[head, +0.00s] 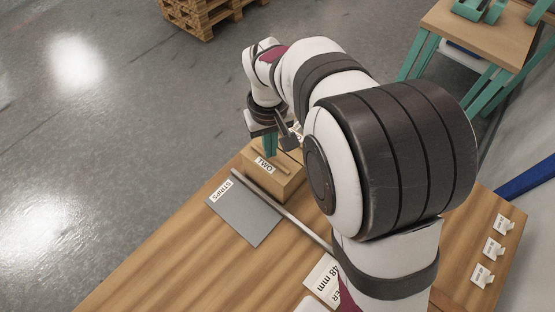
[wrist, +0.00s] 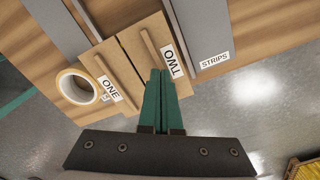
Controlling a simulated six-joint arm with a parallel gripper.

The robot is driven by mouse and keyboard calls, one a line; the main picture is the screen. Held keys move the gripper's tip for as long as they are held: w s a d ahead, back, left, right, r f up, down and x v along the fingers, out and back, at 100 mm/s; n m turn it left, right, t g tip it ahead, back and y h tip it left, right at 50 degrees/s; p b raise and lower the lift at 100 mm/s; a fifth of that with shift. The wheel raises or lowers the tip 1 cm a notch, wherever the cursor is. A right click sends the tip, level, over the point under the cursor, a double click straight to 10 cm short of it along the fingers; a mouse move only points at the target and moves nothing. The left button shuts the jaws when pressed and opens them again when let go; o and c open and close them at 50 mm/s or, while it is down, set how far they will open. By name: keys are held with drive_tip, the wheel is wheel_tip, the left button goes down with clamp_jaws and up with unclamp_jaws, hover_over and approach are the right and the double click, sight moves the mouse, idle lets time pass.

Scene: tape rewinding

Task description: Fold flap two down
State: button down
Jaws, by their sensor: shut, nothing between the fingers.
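A cardboard box (head: 285,185) sits at the table's far edge. In the wrist view, flap two (wrist: 150,32), with a wooden bar and a "TWO" label (wrist: 173,62), lies beside flap one (wrist: 93,55), with its own bar and "ONE" label. A narrow dark seam runs between them; both look about level with the box top. My gripper (wrist: 160,72) is shut and empty, its green fingers over the edge of flap two by the label. In the head view, my gripper (head: 271,153) points down at the box; whether it touches is unclear.
A tape roll (wrist: 77,86) lies beside flap one. A grey sheet (head: 243,220) labelled "STRIPS" lies left of the box, and a pale bar (head: 285,212) runs along the table near it. My arm hides the table's middle. Small white labelled pieces (head: 493,248) stand at right.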

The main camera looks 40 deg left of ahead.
idle(0.3)
wheel_tip(320, 180, up, 7)
idle(0.6)
drive_tip(key=s+d+r+m+y, duration=0.15)
drive_tip(key=d+m, duration=0.45)
drive_tip(key=d, duration=0.6)
drive_tip(key=s+d+r+m+h, duration=0.1)
drive_tip(key=s+d+r+m, duration=0.3)
drive_tip(key=d, duration=0.9)
drive_tip(key=s+d+f+m+y, duration=0.1)
drive_tip(key=s+d+f+m, duration=0.3)
drive_tip(key=d+m, duration=0.2)
drive_tip(key=shift+s+d+f+m, duration=0.2)
drive_tip(key=shift+s+d+m, duration=0.15)
drive_tip(key=shift+m, duration=0.45)
